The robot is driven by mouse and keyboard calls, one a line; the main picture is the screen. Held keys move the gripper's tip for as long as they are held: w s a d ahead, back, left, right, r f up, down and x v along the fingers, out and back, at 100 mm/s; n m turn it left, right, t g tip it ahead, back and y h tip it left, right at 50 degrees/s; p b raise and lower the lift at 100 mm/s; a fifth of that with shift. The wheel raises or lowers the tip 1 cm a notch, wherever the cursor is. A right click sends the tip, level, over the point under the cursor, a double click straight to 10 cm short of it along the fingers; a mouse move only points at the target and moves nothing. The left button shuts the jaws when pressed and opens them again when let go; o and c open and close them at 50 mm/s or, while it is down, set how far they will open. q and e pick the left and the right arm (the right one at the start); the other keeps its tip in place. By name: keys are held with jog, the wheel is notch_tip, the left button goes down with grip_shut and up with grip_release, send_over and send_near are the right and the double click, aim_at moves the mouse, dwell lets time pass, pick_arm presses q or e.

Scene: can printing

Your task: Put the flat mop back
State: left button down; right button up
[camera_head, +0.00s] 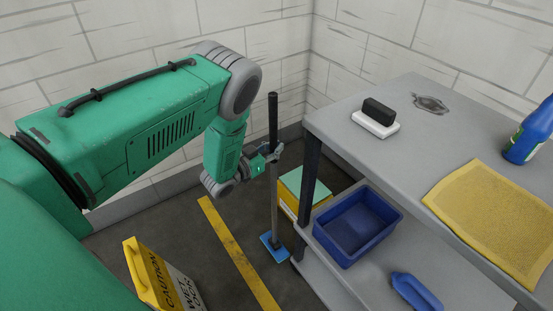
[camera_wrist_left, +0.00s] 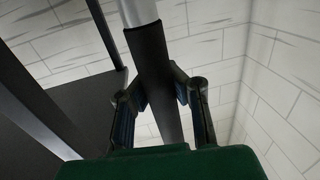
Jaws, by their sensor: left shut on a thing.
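The flat mop (camera_head: 274,205) stands nearly upright, with a dark pole and a flat blue head (camera_head: 273,247) at the floor, left of the table. My left gripper (camera_head: 270,152) is shut on its pole in the upper part. In the left wrist view the two fingers (camera_wrist_left: 160,92) sit on either side of the mop's dark grip (camera_wrist_left: 150,55), with a lighter grey length of pole beyond it. I cannot tell whether the head touches the floor. My right gripper is out of view.
A grey table (camera_head: 400,155) stands at right with a sponge block (camera_head: 379,110), yellow cloth (camera_head: 495,215) and blue bottle (camera_head: 530,135). Its lower shelf holds a blue bin (camera_head: 358,225). A yellow box with a green top (camera_head: 304,187) is behind the mop. A caution sign (camera_head: 160,280) stands front left.

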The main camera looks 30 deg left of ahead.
pick_arm(q)
jog(key=f, duration=0.1)
jog(key=f+b, duration=0.1)
jog(key=f, duration=0.1)
jog(key=shift+d, duration=0.2)
jog(key=c, duration=1.7)
grip_release()
jog(key=shift+a, duration=0.1)
